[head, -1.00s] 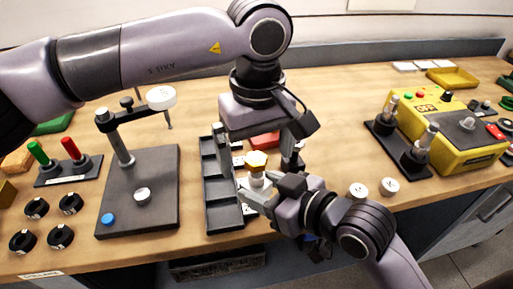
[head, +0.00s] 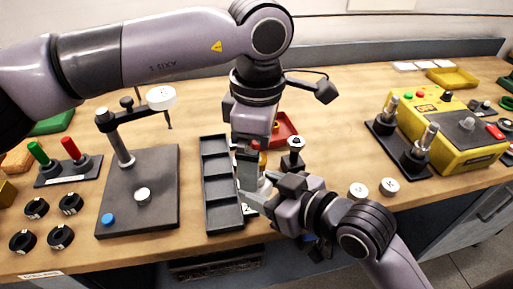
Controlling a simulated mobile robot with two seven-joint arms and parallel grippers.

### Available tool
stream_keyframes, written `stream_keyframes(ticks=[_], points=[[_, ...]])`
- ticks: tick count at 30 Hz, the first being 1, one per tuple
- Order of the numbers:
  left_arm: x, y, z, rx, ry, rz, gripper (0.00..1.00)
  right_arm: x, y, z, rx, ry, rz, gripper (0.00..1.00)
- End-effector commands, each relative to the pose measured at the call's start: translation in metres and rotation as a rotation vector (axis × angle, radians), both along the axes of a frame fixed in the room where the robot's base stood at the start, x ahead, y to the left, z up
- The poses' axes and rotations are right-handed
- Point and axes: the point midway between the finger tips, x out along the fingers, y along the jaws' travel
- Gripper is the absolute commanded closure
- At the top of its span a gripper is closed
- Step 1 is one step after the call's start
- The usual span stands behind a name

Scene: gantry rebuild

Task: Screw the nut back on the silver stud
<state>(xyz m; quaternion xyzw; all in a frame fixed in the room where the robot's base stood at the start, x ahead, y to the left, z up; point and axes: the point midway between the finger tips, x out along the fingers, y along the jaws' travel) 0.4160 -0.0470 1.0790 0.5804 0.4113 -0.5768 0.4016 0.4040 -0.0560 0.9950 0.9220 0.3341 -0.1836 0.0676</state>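A gold nut (head: 263,159) shows just right of my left gripper's near finger, mostly covered by it. Below it, a pale silver cylinder (head: 265,184), perhaps the stud, stands just right of the black tray. My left gripper (head: 251,186) points straight down at the nut and stud. Its near finger hides the other, so its opening is unclear. My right gripper (head: 258,198) reaches in from the lower right, low at the silver cylinder. Whether its fingers press on the cylinder is hidden.
A black compartment tray (head: 222,217) lies close on the left. A red tray (head: 288,127) and a small black stand with a white top (head: 294,152) are behind. A dark plate with a post (head: 163,205) is farther left. White discs (head: 358,190) lie to the right.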

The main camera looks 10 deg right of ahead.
Motion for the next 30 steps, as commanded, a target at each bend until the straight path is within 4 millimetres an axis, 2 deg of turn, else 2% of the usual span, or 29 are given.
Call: stream_keyframes(ticks=[4,5,6,13,20,30], points=[[0.0,-0.0001,0.0003,0.0,0.0,-0.001,0.0,0.0003,0.0002,0.0022,0.003,-0.005,0.0,1.0],[0.0,-0.0001,0.0002,0.0,0.0,-0.001,0.06,0.0004,0.0002,0.0022,0.003,-0.005,0.0,1.0],[0.0,-0.0001,0.0002,0.0,0.0,-0.002,0.2,0.0004,0.0002,0.0022,0.003,-0.005,0.0,1.0],[-0.0001,-0.0001,0.0003,0.0,0.0,-0.003,0.94,0.0004,0.0002,0.0022,0.003,-0.005,0.0,1.0],[-0.0003,-0.0001,0.0001,-0.001,0.001,-0.062,0.95,0.0005,0.0,0.0022,0.004,-0.005,-0.001,1.0],[-0.0006,-0.0002,-0.0001,-0.004,0.003,-0.433,0.95,0.0006,0.0,0.0022,0.003,-0.005,-0.001,1.0]])
